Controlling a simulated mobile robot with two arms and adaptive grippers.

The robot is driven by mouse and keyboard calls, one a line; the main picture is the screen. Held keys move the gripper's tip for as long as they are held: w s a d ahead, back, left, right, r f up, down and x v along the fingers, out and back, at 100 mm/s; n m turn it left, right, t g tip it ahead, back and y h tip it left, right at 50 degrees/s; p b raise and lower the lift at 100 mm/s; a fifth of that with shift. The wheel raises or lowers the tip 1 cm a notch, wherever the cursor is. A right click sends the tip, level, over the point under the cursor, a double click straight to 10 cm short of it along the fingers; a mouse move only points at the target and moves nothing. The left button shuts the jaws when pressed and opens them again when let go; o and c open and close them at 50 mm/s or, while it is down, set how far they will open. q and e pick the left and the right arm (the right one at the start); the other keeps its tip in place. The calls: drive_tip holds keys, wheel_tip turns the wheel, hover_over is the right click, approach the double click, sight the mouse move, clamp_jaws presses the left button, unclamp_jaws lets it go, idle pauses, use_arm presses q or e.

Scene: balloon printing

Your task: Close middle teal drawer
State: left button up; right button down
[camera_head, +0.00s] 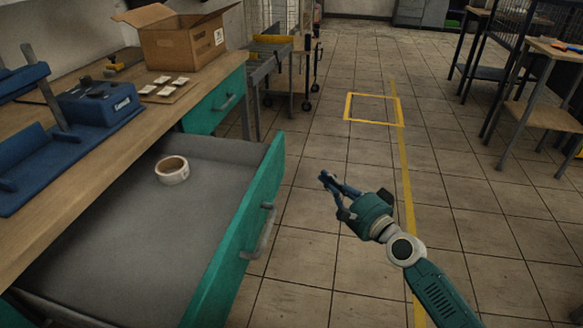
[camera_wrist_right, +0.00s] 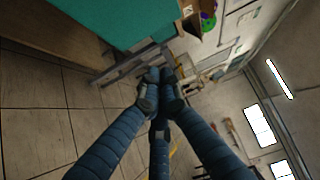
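The teal drawer (camera_head: 240,235) is pulled far out from under the wooden workbench. Its grey inside holds a roll of tape (camera_head: 172,170). A grey bar handle (camera_head: 261,231) is on its front. My right gripper (camera_head: 327,180) is in the open air to the right of the drawer front, apart from the handle. In the right wrist view, the fingers of the right gripper (camera_wrist_right: 162,82) come together at their tips with nothing seen between them. A teal panel (camera_wrist_right: 125,18) shows beyond them there. My left gripper is not in view.
Another teal drawer (camera_head: 215,103) farther along the bench looks closed. The bench (camera_head: 118,142) carries a cardboard box (camera_head: 182,42), a blue device (camera_head: 97,104) and small white cards. The tiled floor right of the drawer is clear, with yellow lines; a table (camera_head: 545,85) stands far right.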

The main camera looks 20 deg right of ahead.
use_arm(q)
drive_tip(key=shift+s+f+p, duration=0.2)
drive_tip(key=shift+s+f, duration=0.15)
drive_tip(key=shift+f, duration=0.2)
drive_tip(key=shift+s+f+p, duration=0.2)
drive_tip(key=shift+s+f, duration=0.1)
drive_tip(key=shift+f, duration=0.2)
use_arm(e)
drive_tip(key=w+a, duration=0.5)
drive_tip(key=w, duration=0.6)
drive_tip(key=shift+w, duration=0.15)
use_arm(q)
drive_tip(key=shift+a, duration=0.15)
use_arm(e)
drive_tip(key=shift+w+a, duration=0.1)
drive_tip(key=shift+a, duration=0.05)
